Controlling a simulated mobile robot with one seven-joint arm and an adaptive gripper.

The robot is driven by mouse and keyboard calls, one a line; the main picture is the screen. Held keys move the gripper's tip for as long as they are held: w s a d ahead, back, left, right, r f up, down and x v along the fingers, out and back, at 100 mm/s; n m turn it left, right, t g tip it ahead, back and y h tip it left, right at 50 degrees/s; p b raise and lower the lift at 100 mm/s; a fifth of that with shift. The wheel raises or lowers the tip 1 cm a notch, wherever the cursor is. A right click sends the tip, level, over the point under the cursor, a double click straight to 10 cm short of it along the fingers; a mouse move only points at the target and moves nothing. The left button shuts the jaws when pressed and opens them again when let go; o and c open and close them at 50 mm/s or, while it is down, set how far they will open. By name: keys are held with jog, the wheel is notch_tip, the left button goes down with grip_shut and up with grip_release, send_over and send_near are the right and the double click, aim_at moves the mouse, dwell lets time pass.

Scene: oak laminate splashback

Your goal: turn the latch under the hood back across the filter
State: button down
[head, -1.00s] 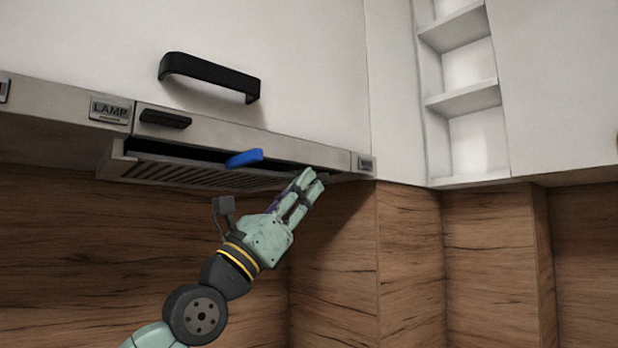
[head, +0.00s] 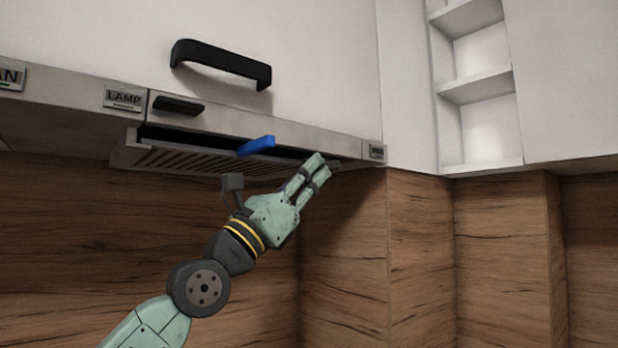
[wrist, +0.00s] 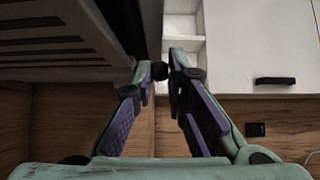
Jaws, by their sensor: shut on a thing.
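The grey range hood (head: 230,125) spans the underside of the white cabinet. Its slatted filter (head: 190,160) shows below it and also fills the upper left of the wrist view (wrist: 50,40). A blue lever (head: 256,146) sticks out under the hood's front edge, left of my fingertips and apart from them. My gripper (head: 318,166) is up at the hood's underside near its right end. In the wrist view my gripper (wrist: 165,70) is shut on a small dark knob (wrist: 160,70) beside the filter's edge. I cannot tell whether this knob is the latch; my fingers hide most of it.
A black slider (head: 178,105) and a LAMP label (head: 124,97) sit on the hood front. A black cabinet handle (head: 220,62) is above. Open white shelves (head: 475,90) stand at right. The wood splashback (head: 420,250) is close behind my arm; space below the hood is clear.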

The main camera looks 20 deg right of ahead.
jog(key=shift+a+r+g+y, duration=0.15)
jog(key=shift+r+g+y, duration=0.35)
jog(key=shift+y, duration=0.5)
jog(key=shift+r, duration=0.1)
jog(key=c, duration=1.9)
grip_release()
jog(key=v, duration=1.2)
